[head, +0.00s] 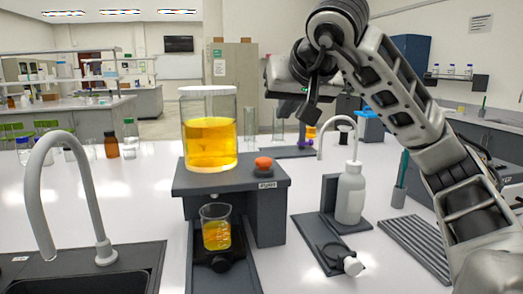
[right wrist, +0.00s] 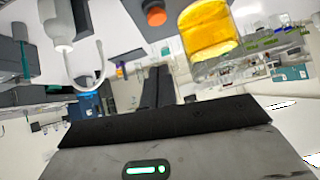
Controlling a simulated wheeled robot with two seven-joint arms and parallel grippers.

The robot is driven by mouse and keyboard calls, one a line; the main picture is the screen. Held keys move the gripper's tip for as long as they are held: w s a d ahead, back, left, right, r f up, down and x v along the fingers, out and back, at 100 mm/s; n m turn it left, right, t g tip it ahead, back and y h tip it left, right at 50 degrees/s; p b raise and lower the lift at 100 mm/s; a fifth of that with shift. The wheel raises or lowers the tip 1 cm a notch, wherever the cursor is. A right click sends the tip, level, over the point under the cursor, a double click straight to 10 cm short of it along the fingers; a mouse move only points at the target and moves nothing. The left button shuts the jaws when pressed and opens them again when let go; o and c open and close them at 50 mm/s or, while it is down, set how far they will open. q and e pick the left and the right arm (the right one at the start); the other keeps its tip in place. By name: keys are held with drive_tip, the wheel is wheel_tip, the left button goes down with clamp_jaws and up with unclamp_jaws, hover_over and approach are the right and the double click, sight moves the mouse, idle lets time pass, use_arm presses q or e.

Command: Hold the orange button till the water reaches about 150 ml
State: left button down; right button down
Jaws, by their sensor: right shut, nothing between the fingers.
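The orange button (head: 263,163) sits on top of the dark grey rig (head: 270,205), right of a clear tank (head: 208,95) of yellow liquid. A small glass beaker (head: 216,212) stands below at the rig's front. It holds yellow liquid to roughly the middle; its marks are too small to read. My right gripper (head: 308,110) is shut and empty, above and to the right of the button and apart from it. In the right wrist view, the button (right wrist: 155,14) and tank (right wrist: 208,40) show at the top, beyond my shut fingers (right wrist: 155,95). My left gripper is out of view.
A white wash bottle (head: 350,195) with a bent spout stands right of the rig, near a dark plate with a white-knobbed fitting (head: 352,265). A grey tap (head: 100,250) and sink are at left. Bottles (head: 111,145) stand behind. White bench between is clear.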

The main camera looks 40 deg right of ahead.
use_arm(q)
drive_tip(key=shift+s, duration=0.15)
use_arm(e)
drive_tip(key=shift+s, duration=0.1)
hover_over(264, 165)
drive_tip(key=s, duration=0.1)
wheel_tip(264, 165, down, 7)
drive_tip(key=shift+d+f+b, duration=0.15)
drive_tip(key=shift+f, duration=0.4)
drive_tip(key=shift+d+f+b, duration=0.15)
drive_tip(key=shift+f, duration=0.4)
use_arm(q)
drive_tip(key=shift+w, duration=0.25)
use_arm(e)
drive_tip(key=shift+w+f, duration=0.1)
drive_tip(key=shift+f, duration=0.5)
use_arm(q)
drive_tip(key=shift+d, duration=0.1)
